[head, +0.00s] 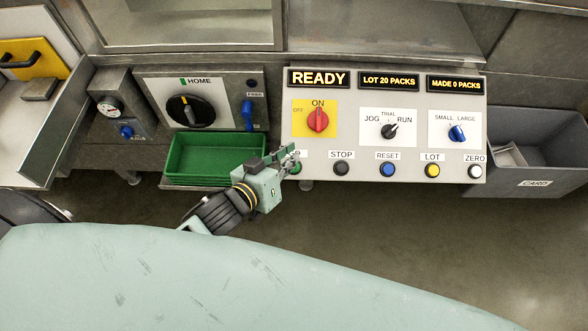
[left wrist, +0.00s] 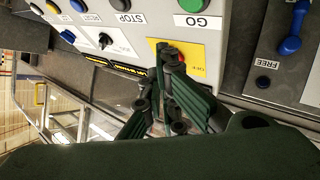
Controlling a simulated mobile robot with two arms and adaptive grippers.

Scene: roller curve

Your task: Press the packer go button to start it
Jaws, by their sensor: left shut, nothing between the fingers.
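The control panel (head: 345,150) stands in front of me, with the display (head: 319,78) reading READY. The green go button (head: 294,168) is at the left of its bottom row, partly hidden in the head view by my left gripper (head: 291,154). In the left wrist view the green button (left wrist: 192,5) shows at the top edge beside its GO label. My left gripper is shut and empty, with its tips close to the button; in the left wrist view the fingers (left wrist: 168,57) lie over the yellow switch plate. I cannot tell whether they touch the panel. My right gripper is not in view.
The STOP button (head: 342,168), RESET button (head: 388,170), LOT button (head: 432,171) and ZERO button (head: 475,171) share the row. A red switch (head: 318,121) is above. A green tray (head: 215,155) lies left, a grey card bin (head: 545,150) right.

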